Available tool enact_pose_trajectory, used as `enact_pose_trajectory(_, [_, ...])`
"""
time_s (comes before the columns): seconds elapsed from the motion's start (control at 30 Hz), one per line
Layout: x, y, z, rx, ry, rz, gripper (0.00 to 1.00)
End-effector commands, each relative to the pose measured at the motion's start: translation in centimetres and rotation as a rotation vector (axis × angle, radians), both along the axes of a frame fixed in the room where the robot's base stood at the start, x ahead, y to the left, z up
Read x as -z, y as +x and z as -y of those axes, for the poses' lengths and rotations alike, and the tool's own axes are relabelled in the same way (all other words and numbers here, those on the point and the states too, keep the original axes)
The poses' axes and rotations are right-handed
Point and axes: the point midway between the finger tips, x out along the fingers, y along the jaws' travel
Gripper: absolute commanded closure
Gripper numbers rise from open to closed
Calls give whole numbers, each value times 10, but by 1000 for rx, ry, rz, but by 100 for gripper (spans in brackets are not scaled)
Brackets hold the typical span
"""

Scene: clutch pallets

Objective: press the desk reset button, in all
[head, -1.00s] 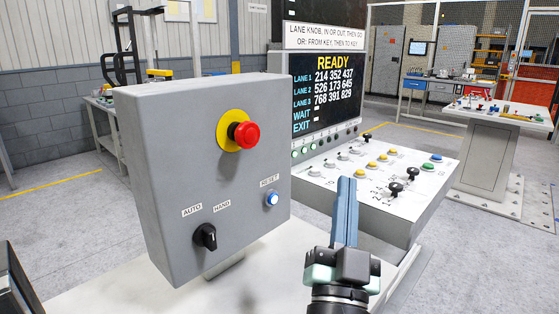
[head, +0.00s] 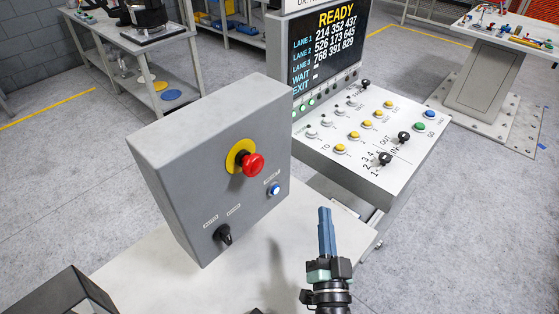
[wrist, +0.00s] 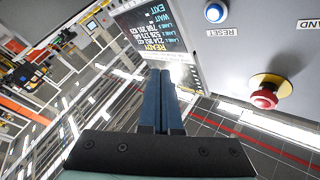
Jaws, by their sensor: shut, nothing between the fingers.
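The blue reset button (head: 275,190) is on the front face of a grey box (head: 190,150), low on its right side, and looks lit. In the wrist view the reset button (wrist: 214,13) is at the top, beside its RESET label (wrist: 226,32). My gripper (head: 324,212) is to the right of the box, apart from the button, with its blue fingers together and empty. In the wrist view the fingers of my gripper (wrist: 160,75) are closed, pointing up the picture, below and left of the button.
A red emergency knob (head: 252,164) on a yellow disc sticks out of the box above a black AUTO/HAND selector (head: 224,235). A sloped console (head: 370,135) with buttons and knobs stands behind my gripper, under a screen (head: 325,45) reading READY. A dark open bin (head: 62,292) is at lower left.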

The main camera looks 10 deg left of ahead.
Motion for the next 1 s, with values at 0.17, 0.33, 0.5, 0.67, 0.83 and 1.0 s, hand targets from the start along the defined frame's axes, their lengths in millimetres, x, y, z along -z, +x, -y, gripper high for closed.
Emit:
enact_pose_trajectory(0.17, [6,-16,-7,-47,44,-58,100])
enact_pose_trajectory(0.33, [13,-22,-10,-65,59,-77,100])
enact_pose_trajectory(0.5, [14,-22,-10,-65,60,-78,100])
enact_pose_trajectory(0.67, [14,-21,-10,-66,59,-76,100])
enact_pose_trajectory(0.83, [16,-16,-17,-67,59,-74,100])
enact_pose_trajectory(1.0, [19,-4,-34,-67,59,-73,100])
